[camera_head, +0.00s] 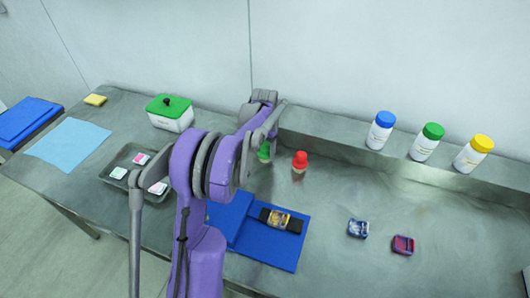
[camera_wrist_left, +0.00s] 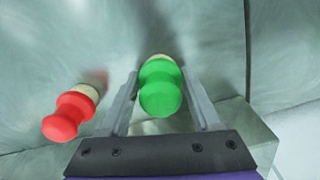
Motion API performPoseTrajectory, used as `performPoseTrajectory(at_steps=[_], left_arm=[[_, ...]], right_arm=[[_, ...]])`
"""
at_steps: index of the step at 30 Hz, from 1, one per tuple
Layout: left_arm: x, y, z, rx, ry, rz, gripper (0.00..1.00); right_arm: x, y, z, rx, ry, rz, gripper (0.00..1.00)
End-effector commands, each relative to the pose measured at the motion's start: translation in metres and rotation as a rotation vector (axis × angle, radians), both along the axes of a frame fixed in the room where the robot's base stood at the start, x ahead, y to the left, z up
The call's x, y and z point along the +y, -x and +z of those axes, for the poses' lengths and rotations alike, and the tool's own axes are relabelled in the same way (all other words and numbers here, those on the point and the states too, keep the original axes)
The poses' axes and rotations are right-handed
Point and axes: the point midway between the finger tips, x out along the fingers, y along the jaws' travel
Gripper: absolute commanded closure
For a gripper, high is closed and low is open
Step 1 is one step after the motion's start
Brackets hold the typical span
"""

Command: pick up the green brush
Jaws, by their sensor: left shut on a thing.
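The green brush (camera_head: 264,152) has a rounded green handle and a pale bristle end. It is partly hidden behind my left arm in the head view. In the left wrist view the green brush (camera_wrist_left: 160,90) sits between the two fingers of my left gripper (camera_wrist_left: 160,82), which is shut on it. My left gripper (camera_head: 265,140) is over the worktop near the back ledge. I cannot tell whether the brush touches the worktop. My right gripper is not in view.
A red brush (camera_head: 300,161) stands close beside, and also shows in the left wrist view (camera_wrist_left: 70,115). Bottles with blue (camera_head: 381,130), green (camera_head: 427,142) and yellow (camera_head: 474,154) caps stand on the back ledge. A blue mat (camera_head: 281,257) lies in front; two small packs lie right.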

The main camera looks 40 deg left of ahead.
Motion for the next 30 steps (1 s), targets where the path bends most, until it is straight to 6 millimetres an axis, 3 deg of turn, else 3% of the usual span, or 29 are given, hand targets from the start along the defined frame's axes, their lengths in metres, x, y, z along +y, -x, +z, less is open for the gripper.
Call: performPoseTrajectory(at_steps=[1, 5, 14, 24, 30], left_arm=[[0.0, 0.0, 0.0, 0.0, 0.0, 0.0, 0.72], [0.0, 0.0, 0.0, 0.0, 0.0, 0.0, 0.92], [0.0, 0.0, 0.008, 0.0, 0.0, 0.0, 0.93], [0.0, 0.0, 0.072, 0.0, 0.0, 0.001, 0.93], [0.0, 0.0, 0.096, 0.0, 0.0, 0.001, 0.93]], right_arm=[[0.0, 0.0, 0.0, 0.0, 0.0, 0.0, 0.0], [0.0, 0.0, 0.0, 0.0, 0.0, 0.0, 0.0], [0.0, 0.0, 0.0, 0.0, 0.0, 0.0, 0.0], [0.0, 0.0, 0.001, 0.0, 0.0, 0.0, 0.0], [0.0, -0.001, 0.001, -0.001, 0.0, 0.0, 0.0]])
